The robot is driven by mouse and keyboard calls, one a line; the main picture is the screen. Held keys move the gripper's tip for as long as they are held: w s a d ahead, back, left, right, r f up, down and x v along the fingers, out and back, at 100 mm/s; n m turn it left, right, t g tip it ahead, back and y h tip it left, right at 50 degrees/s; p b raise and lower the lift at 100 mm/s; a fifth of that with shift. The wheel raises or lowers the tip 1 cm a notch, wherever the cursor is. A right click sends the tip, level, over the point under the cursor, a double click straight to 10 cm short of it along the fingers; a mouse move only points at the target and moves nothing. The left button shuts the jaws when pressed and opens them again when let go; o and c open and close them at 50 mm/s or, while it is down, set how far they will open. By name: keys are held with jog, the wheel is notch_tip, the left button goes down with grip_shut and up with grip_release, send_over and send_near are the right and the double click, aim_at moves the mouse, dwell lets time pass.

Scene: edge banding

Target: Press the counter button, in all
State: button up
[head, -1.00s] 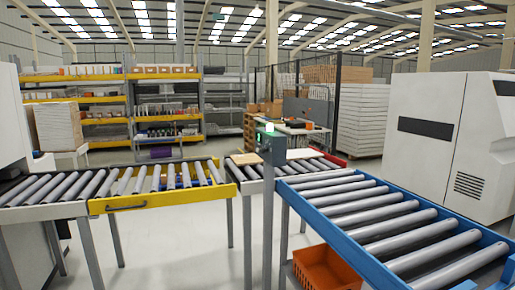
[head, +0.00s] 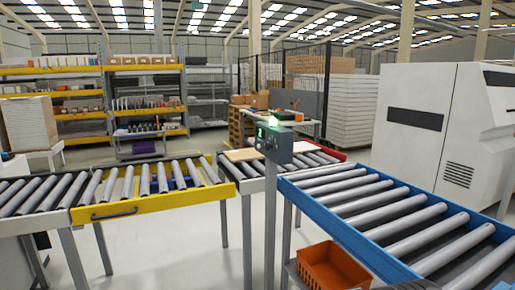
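A dark counter box (head: 274,144) stands on a grey post between the yellow-sided and blue-sided roller conveyors, near the middle of the head view. It has a small green lit display on its left part and a bright green-white light on top. Small round details show on its face, but I cannot tell which is the counter button. My gripper is not in view.
The blue roller conveyor (head: 350,235) fills the right front, and the yellow-sided one (head: 130,207) runs along the left. An orange crate (head: 330,270) sits low beside the post. A light board (head: 240,155) lies on the rollers behind. A white machine (head: 420,125) stands at right.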

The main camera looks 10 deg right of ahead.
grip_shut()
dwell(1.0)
